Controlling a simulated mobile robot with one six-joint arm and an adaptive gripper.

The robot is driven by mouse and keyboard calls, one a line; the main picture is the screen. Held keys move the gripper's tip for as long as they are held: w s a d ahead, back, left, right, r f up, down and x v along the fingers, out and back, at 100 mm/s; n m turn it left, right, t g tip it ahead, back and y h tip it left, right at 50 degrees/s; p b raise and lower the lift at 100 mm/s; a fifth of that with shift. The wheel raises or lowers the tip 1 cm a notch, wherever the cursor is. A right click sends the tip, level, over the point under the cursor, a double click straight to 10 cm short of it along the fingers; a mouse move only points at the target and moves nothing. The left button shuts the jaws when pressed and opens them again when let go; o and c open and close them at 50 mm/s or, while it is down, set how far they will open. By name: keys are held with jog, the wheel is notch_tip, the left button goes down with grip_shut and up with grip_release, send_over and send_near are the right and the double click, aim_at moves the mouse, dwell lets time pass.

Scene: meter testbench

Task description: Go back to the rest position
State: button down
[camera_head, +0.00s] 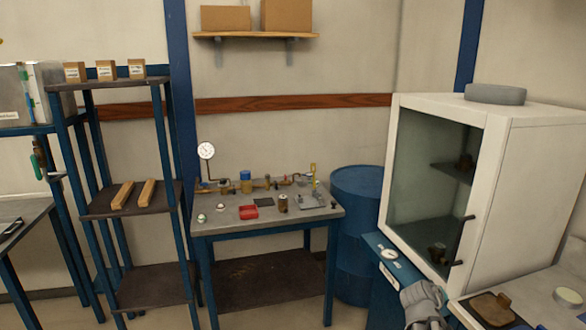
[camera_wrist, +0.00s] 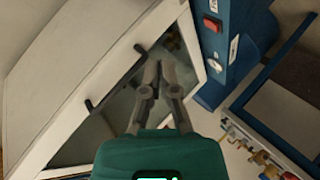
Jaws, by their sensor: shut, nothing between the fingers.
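My gripper (camera_wrist: 151,72) shows in the wrist view with its two grey fingers together and nothing between them. It is in front of the white cabinet (camera_wrist: 75,75) with the dark glass door; whether it touches the cabinet cannot be told. In the head view a grey part of my arm shows at the bottom right, below the cabinet (camera_head: 534,180). The fingertips cannot be made out there.
A blue panel (camera_wrist: 222,50) with a red switch stands close beside the cabinet. The meter bench (camera_head: 270,222) carries a gauge, pipework and small parts. A blue barrel (camera_head: 357,190) stands between bench and cabinet. A shelf rack (camera_head: 150,285) stands at left.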

jog(key=s+a+f+g+y, duration=0.2)
jog(key=s+a+f+y, duration=0.1)
jog(key=a, duration=0.5)
jog(key=s+a+f+g+y, duration=0.2)
jog(key=s+a+f+y, duration=0.1)
jog(key=a, duration=0.6)
jog(key=s+a+f+g+y, duration=0.2)
jog(key=s+a, duration=0.3)
jog(key=a, duration=0.3)
jog(key=shift+a+f+m+g+y, duration=0.35)
jog(key=shift+f+m+g+y, duration=0.05)
jog(key=shift+g+y, duration=0.2)
